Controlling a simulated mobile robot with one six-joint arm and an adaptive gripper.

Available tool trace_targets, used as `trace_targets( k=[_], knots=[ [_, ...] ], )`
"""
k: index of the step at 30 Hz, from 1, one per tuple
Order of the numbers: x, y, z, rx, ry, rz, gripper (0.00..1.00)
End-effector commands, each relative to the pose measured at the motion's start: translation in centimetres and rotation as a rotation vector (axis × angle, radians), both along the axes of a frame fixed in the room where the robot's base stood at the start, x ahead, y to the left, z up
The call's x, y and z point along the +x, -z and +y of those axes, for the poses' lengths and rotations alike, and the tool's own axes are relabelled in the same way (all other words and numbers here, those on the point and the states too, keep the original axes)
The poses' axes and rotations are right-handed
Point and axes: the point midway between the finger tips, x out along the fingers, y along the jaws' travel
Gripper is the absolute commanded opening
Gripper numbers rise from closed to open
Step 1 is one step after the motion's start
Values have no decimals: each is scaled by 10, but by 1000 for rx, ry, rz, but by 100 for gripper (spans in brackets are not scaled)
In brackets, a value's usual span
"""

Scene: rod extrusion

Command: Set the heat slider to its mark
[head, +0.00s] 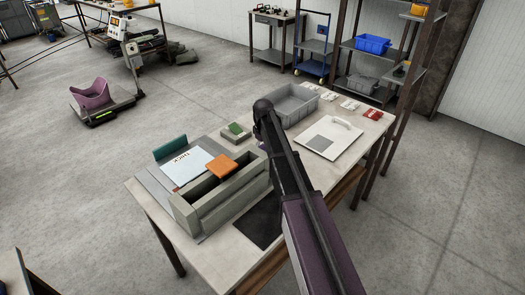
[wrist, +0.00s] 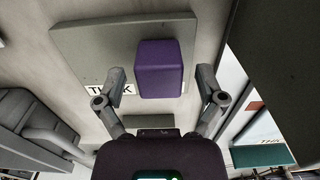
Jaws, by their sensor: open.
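In the wrist view a purple block (wrist: 160,68) stands on a flat grey plate (wrist: 85,42). My gripper (wrist: 161,84) is open, with one finger on each side of the block and a visible gap on both sides. A white label (wrist: 128,89) on the plate is partly covered by the left finger; its ends read "TH" and "K". The frames do not make clear whether the purple block is the heat slider's knob, and I cannot make out a mark. In the head view my arm hides the gripper and the purple block.
A grey machine (head: 188,213) with an orange block (head: 221,167) and a white lettered panel (head: 187,166) stands at the table's left. A green-topped piece (head: 236,130), a grey tray (head: 290,106) and a white board (head: 330,138) lie nearby.

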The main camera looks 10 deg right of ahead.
Motion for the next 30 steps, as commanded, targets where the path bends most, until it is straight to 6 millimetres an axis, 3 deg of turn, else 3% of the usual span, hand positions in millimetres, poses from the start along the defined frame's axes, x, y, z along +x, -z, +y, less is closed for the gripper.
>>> trace_targets(
  k=[7,8,16,23,30],
  knots=[
    [0,0,0,0,0,0,89],
    [0,0,0,0,0,0,83],
    [0,0,0,0,0,0,2],
    [5,0,-6,1,1,1,0],
    [31,0,-39,-1,2,1,0]
  ],
)
